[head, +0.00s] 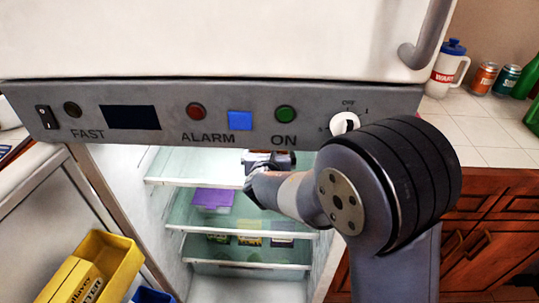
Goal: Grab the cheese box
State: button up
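The refrigerator stands open, and its lit shelves (250,265) show below the grey control panel. A clear container with a purple lid (212,197) sits on the middle shelf. Several small boxes (250,240) stand on the shelf below, one of them yellowish. I cannot tell which item is the cheese box, as no label can be read. My arm reaches into the refrigerator from the right. My gripper (270,159) is near the upper shelf, above and right of the purple-lidded container and apart from it. Its fingers are too small and partly hidden to judge.
The control panel (240,118) hangs close above my arm. The open door at the left holds a yellow bin (120,265) with a yellow butter box (72,282).

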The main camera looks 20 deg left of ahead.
jog(key=shift+c, duration=0.2)
jog(key=c, duration=0.8)
jog(key=shift+r, duration=0.2)
